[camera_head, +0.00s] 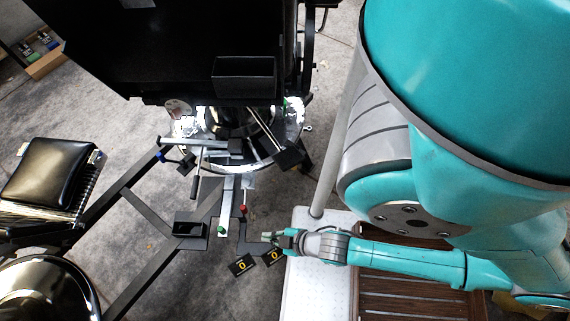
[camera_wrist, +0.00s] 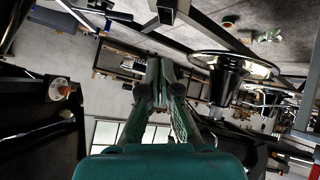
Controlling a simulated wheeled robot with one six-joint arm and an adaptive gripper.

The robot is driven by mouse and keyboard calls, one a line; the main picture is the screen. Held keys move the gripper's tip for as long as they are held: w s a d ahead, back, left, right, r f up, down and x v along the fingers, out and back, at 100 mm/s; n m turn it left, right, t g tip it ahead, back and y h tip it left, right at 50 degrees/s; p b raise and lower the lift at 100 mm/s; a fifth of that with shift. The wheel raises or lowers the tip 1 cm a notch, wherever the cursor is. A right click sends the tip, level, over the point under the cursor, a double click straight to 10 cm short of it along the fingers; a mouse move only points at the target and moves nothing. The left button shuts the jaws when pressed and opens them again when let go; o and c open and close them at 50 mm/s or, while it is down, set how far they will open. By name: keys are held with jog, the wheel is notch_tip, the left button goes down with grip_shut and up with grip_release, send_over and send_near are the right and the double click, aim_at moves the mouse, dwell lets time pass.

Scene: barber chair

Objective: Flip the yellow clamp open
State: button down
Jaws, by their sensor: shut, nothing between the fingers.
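I cannot make out a clearly yellow clamp in either view. The head view shows two small black blocks with yellow marks, a left one (camera_head: 241,265) and a right one (camera_head: 273,257), low near the floor; whether either is part of the clamp I cannot tell. My gripper (camera_head: 268,237) is just above these blocks in the picture, pointing left, and holds nothing. In the wrist view my gripper (camera_wrist: 160,68) has its two green fingers leaning together at the tips, with nothing seen between them.
A black metal frame with a red knob (camera_head: 242,208) and a green knob (camera_head: 220,230) stands left of my gripper. A black padded seat (camera_head: 48,172) is at the far left. A white perforated panel (camera_head: 310,285) lies below my arm. A large black box is above.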

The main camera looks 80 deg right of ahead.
jog(key=w+d+f+n+g+h, duration=0.1)
jog(key=w+d+f+g, duration=0.3)
jog(key=d+f, duration=0.45)
jog(key=w+d+f+n+g+h, duration=0.1)
jog(key=w+d+f+g, duration=0.3)
jog(key=f, duration=0.8)
jog(key=w+d+r+g, duration=0.1)
jog(key=d+r+g, duration=0.3)
jog(key=d, duration=0.5)
jog(key=w+d+r+g+y, duration=0.1)
jog(key=d+r+g, duration=0.2)
jog(key=d+g, duration=0.3)
jog(key=d, duration=0.4)
jog(key=shift+w+d+r+m+g+y, duration=0.15)
jog(key=shift+w+r+m+g+y, duration=0.15)
jog(key=shift+r+m, duration=0.1)
jog(key=shift+f, duration=0.1)
